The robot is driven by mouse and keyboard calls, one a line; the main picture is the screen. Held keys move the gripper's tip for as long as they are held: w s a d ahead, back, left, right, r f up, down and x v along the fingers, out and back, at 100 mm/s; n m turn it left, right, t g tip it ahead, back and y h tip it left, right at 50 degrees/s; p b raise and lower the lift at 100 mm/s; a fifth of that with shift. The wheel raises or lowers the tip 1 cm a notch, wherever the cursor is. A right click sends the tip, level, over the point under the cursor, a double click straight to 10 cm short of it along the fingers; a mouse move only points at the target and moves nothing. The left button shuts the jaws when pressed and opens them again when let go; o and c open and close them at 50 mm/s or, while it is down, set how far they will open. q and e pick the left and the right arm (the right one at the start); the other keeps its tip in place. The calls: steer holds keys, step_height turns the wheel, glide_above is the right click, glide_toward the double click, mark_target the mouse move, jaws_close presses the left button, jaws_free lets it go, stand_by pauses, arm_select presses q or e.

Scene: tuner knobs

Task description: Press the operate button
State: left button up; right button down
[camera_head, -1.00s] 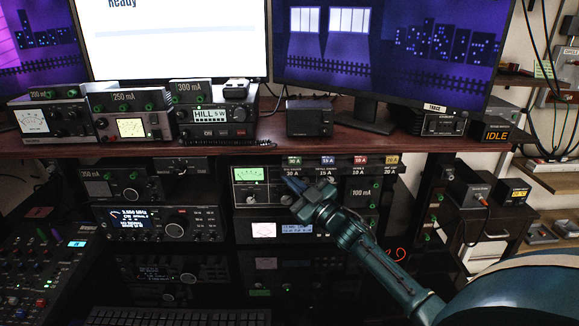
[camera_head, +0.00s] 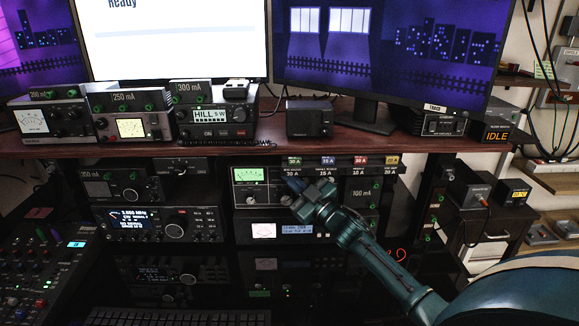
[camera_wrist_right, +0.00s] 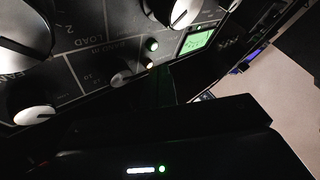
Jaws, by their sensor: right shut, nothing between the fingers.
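The tuner panel (camera_head: 262,187) with a green-lit meter (camera_head: 249,174) is in the shelf under the desk. I cannot read which control is the operate button. My right gripper (camera_head: 291,181) is shut and empty in front of the panel's right part, and hides some of it. Contact cannot be told. My left gripper is not in view.
The desk edge (camera_head: 200,148) overhangs the shelf above my right gripper. A radio (camera_head: 160,223) stands at left in the shelf, and a unit with a blue display (camera_head: 297,229) sits below the tuner. A keyboard (camera_head: 180,317) lies at the bottom. An IDLE display (camera_head: 497,134) is at right.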

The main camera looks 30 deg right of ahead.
steer(key=shift+s+a, duration=0.25)
steer(key=shift+s, duration=0.15)
steer(key=s+a+p, duration=0.2)
steer(key=s, duration=0.1)
steer(key=s+a+p, duration=0.1)
steer(key=s+p, duration=0.1)
stand_by(0.4)
stand_by(0.5)
